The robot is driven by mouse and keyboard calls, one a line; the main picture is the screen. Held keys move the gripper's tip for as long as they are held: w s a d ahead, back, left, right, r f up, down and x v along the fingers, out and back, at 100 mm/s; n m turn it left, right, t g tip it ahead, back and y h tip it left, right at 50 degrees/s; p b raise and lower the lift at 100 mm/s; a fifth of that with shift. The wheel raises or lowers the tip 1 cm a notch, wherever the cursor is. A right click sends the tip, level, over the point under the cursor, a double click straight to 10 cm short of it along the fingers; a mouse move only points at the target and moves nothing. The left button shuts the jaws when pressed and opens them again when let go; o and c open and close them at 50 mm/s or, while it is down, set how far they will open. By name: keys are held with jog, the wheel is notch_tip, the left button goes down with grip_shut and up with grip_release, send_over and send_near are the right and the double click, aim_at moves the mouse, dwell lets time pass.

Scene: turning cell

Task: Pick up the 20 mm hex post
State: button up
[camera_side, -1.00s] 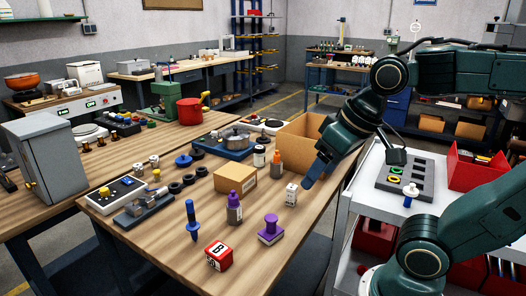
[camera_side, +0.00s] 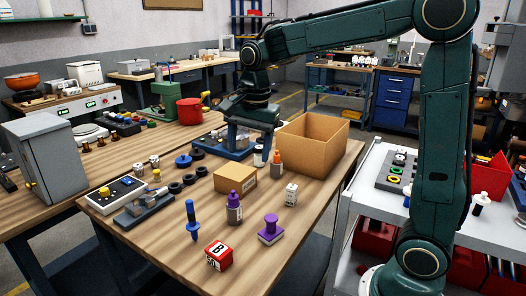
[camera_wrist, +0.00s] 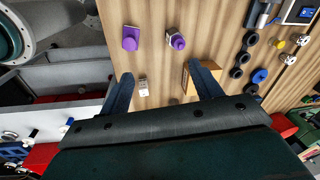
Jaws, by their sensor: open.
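I cannot pick out the 20 mm hex post for certain. A small upright white piece with dark marks (camera_side: 291,194) stands on the wooden bench (camera_side: 160,232) in the side view; its shape is too small to tell. It also shows in the wrist view (camera_wrist: 143,86), near the left finger. My gripper (camera_side: 246,142) is above the bench, over the area behind the small cardboard box (camera_side: 235,183). In the wrist view my gripper (camera_wrist: 163,82) has its fingers wide apart with nothing held between them.
An open cardboard box (camera_side: 318,143) stands right of my gripper. A purple bottle (camera_side: 234,212), an orange-topped bottle (camera_side: 276,163), a purple stamp (camera_side: 271,230), a blue tool (camera_side: 191,218) and a red block (camera_side: 218,256) stand nearby. A white cart (camera_side: 370,202) carries a grey tray (camera_side: 383,183).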

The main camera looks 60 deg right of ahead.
aim_at(233, 191)
jog(key=w+d+f+m+g, duration=0.1)
jog(key=w+d+f+m, duration=0.1)
jog(key=w+f+m, duration=0.3)
jog(key=shift+w, duration=0.9)
jog(key=shift+f, duration=0.1)
jog(key=shift+f, duration=4.25)
jog(key=shift+f, duration=0.1)
jog(key=shift+a+f, duration=0.1)
jog(key=shift+f, duration=2.4)
jog(key=shift+w+r, duration=0.1)
grip_shut()
